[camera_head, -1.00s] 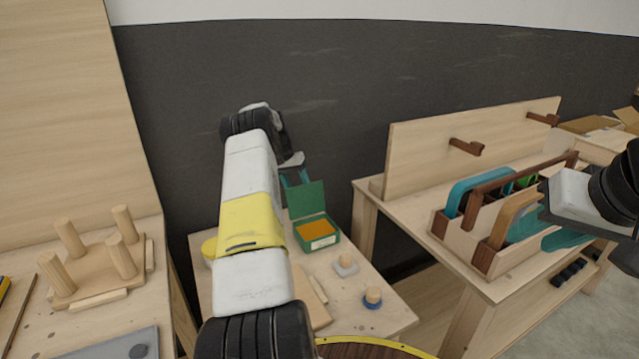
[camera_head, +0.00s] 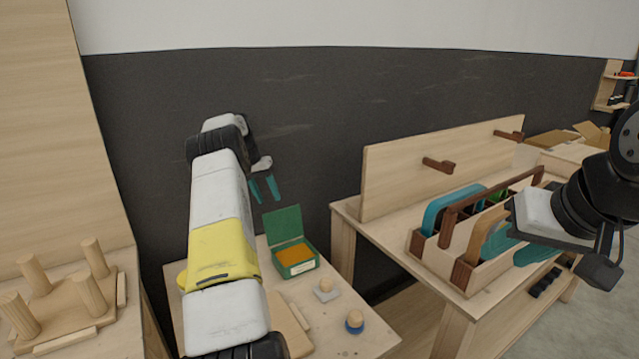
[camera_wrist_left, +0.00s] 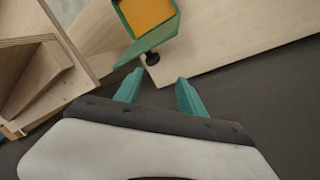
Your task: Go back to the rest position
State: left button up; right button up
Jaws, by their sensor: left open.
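My left gripper (camera_head: 265,188) is open and empty, with teal fingers pointing down above the back of the small middle table. In the left wrist view my left gripper (camera_wrist_left: 158,90) shows its two fingers spread apart with nothing between them. My right gripper (camera_head: 530,252) is at the right, in front of the wooden tool rack (camera_head: 466,272) on the right bench. Its teal fingers are partly hidden by its own body and the arm, so its opening is unclear.
A green box (camera_head: 297,268) with orange contents and a raised lid stands on the middle table (camera_head: 375,335), near two small knobbed pieces. A peg board (camera_head: 65,310) stands on the left bench. A dark wall (camera_head: 300,110) is behind.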

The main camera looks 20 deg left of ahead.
pick_arm(q)
jog(key=s+d+r, duration=0.2)
jog(key=d+r, duration=0.7)
jog(key=r, duration=0.4)
jog(key=s+d+r+m+t+y, duration=0.1)
jog(key=s+d+r+t+y, duration=0.1)
jog(key=s+d+r, duration=0.85)
jog(key=s+d+r+t, duration=0.1)
jog(key=s+d, duration=0.2)
jog(key=s, duration=0.3)
jog(key=s+d+r, duration=0.1)
jog(key=s+d, duration=0.3)
jog(key=s, duration=0.3)
jog(key=s+d+f+t, duration=0.1)
jog(key=s+d+f, duration=0.1)
jog(key=s, duration=0.5)
jog(key=s+d+f+m+h, duration=0.1)
jog(key=s+d+f, duration=0.1)
jog(key=s, duration=0.5)
jog(key=shift+f+t, duration=0.4)
jog(key=shift+f, duration=0.3)
